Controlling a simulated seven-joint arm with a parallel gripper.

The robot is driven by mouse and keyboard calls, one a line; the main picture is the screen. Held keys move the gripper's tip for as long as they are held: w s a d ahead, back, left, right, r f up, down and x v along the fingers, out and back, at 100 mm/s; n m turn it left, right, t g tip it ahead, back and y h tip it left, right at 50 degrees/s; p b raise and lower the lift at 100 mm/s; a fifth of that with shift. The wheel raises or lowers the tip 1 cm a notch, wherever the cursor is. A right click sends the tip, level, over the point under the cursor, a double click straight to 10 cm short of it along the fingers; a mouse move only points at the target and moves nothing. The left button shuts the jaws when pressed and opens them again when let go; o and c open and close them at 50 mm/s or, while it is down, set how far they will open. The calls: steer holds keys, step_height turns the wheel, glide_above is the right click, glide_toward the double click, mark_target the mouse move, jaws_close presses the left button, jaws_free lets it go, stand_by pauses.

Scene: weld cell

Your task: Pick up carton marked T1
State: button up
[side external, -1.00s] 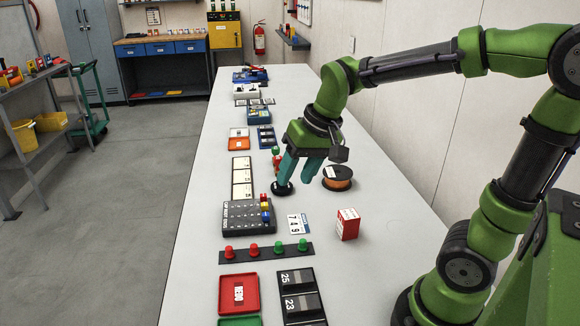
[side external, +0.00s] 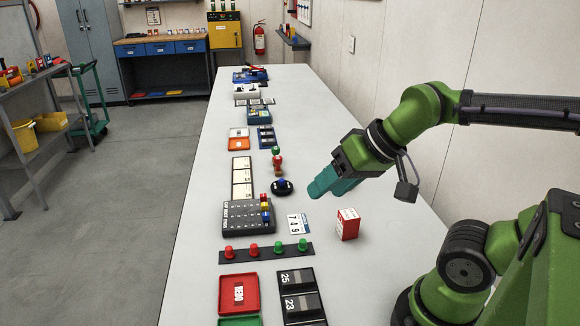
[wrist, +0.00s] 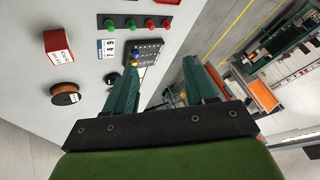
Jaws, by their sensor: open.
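A red carton (side external: 348,224) with a white top stands upright on the bench, right of a 7 4 9 number card; its marking is too small to read as T1. It also shows at the upper left of the wrist view (wrist: 57,45), its label blurred. My gripper (side external: 322,184) is above the bench, up and left of the carton in the side view, tilted with its teal fingers pointing left. In the wrist view my gripper (wrist: 163,66) has its fingers apart with nothing between them. The carton lies outside the fingers, to their left.
An orange spool (wrist: 66,93) is near the carton; my gripper hides it in the side view. A strip of red and green knobs (side external: 266,252) lies in front. Bench right of the carton is clear.

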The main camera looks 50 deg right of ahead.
steer(key=o, duration=0.4)
steer(key=shift+c, duration=0.2)
steer(key=shift+d, duration=0.1)
steer(key=m+g+h, duration=0.2)
steer(key=m+g, duration=0.2)
steer(key=g, duration=0.3)
glide_above(349, 214)
step_height(349, 214, down, 7)
steer(key=f, duration=1.1)
steer(key=shift+d, duration=0.25)
steer(key=shift+a+f, duration=0.15)
steer(key=shift+f, duration=1.15)
steer(key=shift+a+f, duration=0.1)
steer(key=shift+f, duration=1.2)
